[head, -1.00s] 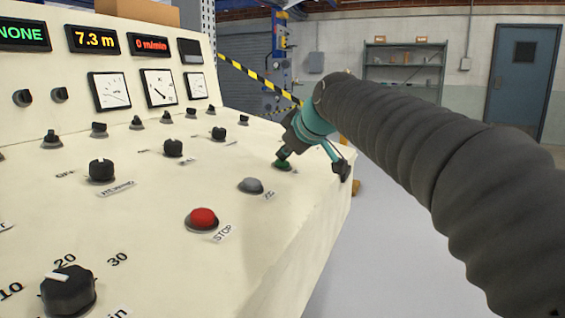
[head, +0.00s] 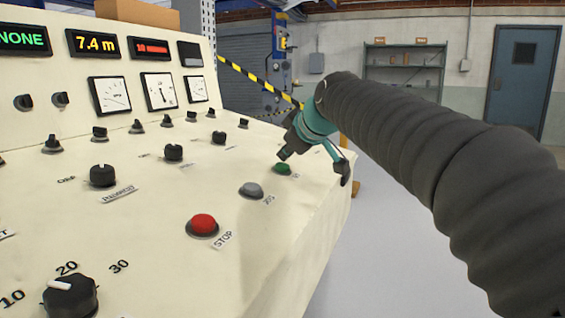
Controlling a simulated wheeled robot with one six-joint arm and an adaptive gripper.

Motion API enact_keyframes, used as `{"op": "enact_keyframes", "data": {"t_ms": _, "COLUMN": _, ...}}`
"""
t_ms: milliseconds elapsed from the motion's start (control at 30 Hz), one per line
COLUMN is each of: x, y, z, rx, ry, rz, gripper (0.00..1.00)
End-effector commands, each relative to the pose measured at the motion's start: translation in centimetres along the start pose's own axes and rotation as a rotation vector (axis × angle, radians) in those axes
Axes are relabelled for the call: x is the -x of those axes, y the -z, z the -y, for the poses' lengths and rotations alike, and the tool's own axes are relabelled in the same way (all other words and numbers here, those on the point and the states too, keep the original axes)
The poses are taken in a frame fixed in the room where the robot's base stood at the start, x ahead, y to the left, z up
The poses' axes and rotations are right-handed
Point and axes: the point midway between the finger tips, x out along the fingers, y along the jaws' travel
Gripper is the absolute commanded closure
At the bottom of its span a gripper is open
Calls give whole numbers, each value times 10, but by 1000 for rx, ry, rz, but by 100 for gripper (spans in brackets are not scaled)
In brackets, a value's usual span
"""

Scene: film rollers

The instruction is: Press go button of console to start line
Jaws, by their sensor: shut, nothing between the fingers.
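The cream console (head: 140,240) fills the left and middle of the head view. Its green go button (head: 282,169) sits near the right edge of the sloped panel, with a small label beside it. My gripper (head: 282,156) is shut and empty. The red STOP button (head: 203,224) and a grey button (head: 251,189) lie nearer on the same panel. The length display (head: 94,44) reads 7.4 m, and the red speed display (head: 149,47) is lit.
Several black knobs (head: 103,175) stand up from the panel to the left. Dial gauges (head: 159,91) are on the upright face. A yellow-black striped bar (head: 258,80) is behind the console. Grey floor to the right is clear.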

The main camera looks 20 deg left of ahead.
Motion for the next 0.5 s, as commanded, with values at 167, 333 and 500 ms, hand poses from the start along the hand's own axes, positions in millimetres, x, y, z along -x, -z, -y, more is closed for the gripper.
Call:
{"op": "enact_keyframes", "data": {"t_ms": 167, "x": 3, "y": 2, "z": -2, "rx": 0, "ry": 0, "rz": 0, "gripper": 100}}
{"op": "enact_keyframes", "data": {"t_ms": 333, "x": 3, "y": 2, "z": -2, "rx": 0, "ry": -1, "rz": -1, "gripper": 100}}
{"op": "enact_keyframes", "data": {"t_ms": 500, "x": 6, "y": 5, "z": -5, "rx": 0, "ry": -1, "rz": -1, "gripper": 100}}
